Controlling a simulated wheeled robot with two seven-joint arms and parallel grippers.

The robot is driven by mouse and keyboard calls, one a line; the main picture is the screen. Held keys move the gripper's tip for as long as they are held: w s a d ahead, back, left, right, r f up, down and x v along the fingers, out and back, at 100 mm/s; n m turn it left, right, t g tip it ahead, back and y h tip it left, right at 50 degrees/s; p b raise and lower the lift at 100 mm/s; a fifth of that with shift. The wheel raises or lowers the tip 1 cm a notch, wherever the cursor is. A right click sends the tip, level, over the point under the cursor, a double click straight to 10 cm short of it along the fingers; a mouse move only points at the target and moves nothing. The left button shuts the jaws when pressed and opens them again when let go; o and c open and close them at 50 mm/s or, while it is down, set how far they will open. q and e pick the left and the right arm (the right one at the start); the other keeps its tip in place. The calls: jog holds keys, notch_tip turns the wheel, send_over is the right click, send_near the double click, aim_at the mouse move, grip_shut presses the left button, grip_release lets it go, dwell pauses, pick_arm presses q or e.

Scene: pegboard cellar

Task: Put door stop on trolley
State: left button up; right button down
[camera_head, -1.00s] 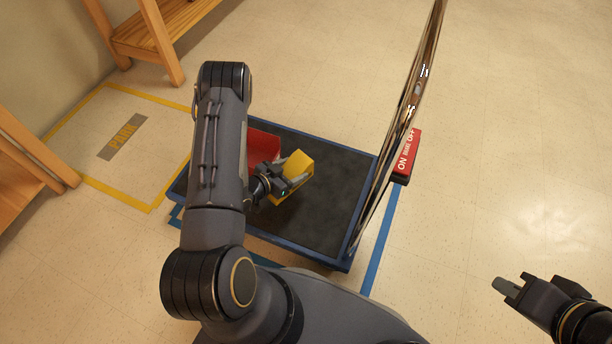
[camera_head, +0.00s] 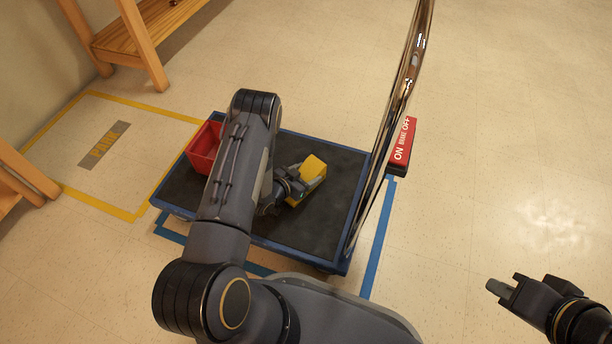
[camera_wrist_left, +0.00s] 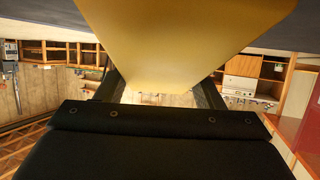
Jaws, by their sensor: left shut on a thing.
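The yellow door stop (camera_head: 313,168) is between the fingers of my left gripper (camera_head: 298,183), over the dark deck of the trolley (camera_head: 325,225). In the left wrist view the door stop (camera_wrist_left: 180,40) fills the upper middle, with a finger on each side. I cannot tell whether the door stop touches the deck. The trolley has a blue rim and a shiny metal handle (camera_head: 395,120) on its right side. My right gripper (camera_head: 503,291) is at the lower right, over bare floor, away from the trolley; the gap between its fingers is not clear.
A red bin (camera_head: 204,147) stands on the trolley's left part, partly behind my left arm. A red brake sign (camera_head: 404,143) is by the handle. Wooden shelving (camera_head: 135,38) stands at the upper left. A yellow-outlined park area (camera_head: 105,145) is left of the trolley. Floor to the right is clear.

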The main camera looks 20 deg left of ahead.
pick_arm(q)
jog(key=shift+r, duration=0.15)
jog(key=o, duration=1.3)
jog(key=shift+f, duration=0.2)
jog(key=shift+o, duration=0.2)
